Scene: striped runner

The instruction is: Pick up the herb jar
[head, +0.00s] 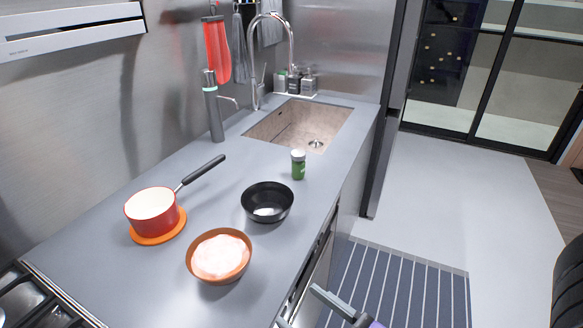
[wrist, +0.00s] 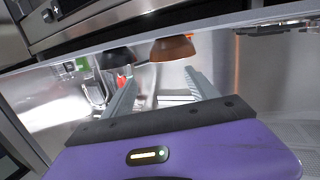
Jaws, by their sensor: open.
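The herb jar (head: 298,164) is a small green jar with a white lid. It stands upright on the grey counter, near its right edge, between the sink and the black bowl. My gripper (head: 298,306) is at the bottom of the head view, beside the counter's front edge and well apart from the jar. Its two grey fingers are spread and empty in the wrist view (wrist: 160,75). A small green patch (wrist: 83,64) beside the black bowl in the wrist view looks like the jar, but it is too small to be sure.
A black bowl (head: 267,215) stands close to the jar. An orange-brown bowl (head: 190,259) with pale contents and a red pot (head: 152,222) on an orange trivet (head: 160,238) stand nearer. The sink (head: 285,130) lies behind. A striped runner (head: 400,290) covers floor at right.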

